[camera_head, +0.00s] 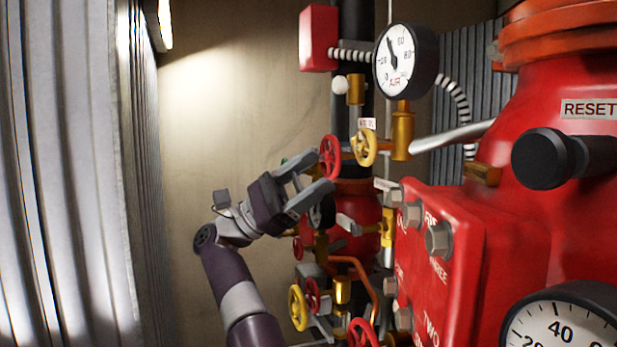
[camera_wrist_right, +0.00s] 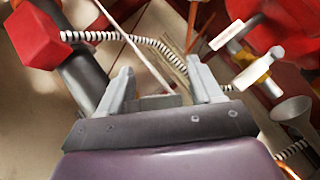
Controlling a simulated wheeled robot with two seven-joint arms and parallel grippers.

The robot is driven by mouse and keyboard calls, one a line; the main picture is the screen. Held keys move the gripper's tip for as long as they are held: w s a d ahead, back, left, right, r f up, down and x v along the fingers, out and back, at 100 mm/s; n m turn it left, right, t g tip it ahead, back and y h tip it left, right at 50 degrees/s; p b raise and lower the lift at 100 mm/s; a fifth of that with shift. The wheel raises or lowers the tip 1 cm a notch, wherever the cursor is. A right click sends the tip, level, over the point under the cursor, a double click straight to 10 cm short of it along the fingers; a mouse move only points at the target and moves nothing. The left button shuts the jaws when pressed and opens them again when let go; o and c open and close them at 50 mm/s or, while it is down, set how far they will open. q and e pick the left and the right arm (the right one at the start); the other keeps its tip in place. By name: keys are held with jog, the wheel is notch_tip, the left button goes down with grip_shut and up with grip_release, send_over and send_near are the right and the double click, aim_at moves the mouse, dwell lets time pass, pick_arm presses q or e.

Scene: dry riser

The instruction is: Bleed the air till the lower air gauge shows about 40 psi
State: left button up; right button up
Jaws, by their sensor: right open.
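A round white gauge marked AIR (camera_head: 398,58) stands at the top centre in the head view; its needle points up and slightly left. A larger gauge (camera_head: 565,328) is cut off at the lower right, showing 20 and 40, its needle out of sight. My left gripper (camera_head: 324,168) is open, its fingertips close to a red handwheel (camera_head: 330,156); contact cannot be told. A yellow handwheel (camera_head: 365,147) is just right of it. A dark round part (camera_head: 322,213) is half hidden behind the gripper. My right gripper (camera_wrist_right: 163,82) is open and empty in its wrist view.
Several lower valves, including a yellow wheel (camera_head: 298,307) and a red wheel (camera_head: 361,333), crowd below. A bolted red housing (camera_head: 440,265) fills the right. A red box (camera_head: 318,38) with striped conduit is above. Open space lies left, before the plain wall.

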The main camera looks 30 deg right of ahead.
aim_at(296, 187)
jog(key=p+v, duration=0.3)
jog(key=v, duration=0.3)
jog(key=shift+w+a+f, duration=0.1)
jog(key=shift+w+a, duration=0.2)
jog(key=shift+w, duration=0.05)
jog(key=shift+w+a+f, duration=0.15)
jog(key=shift+a+f, duration=0.05)
jog(key=shift+f, duration=0.2)
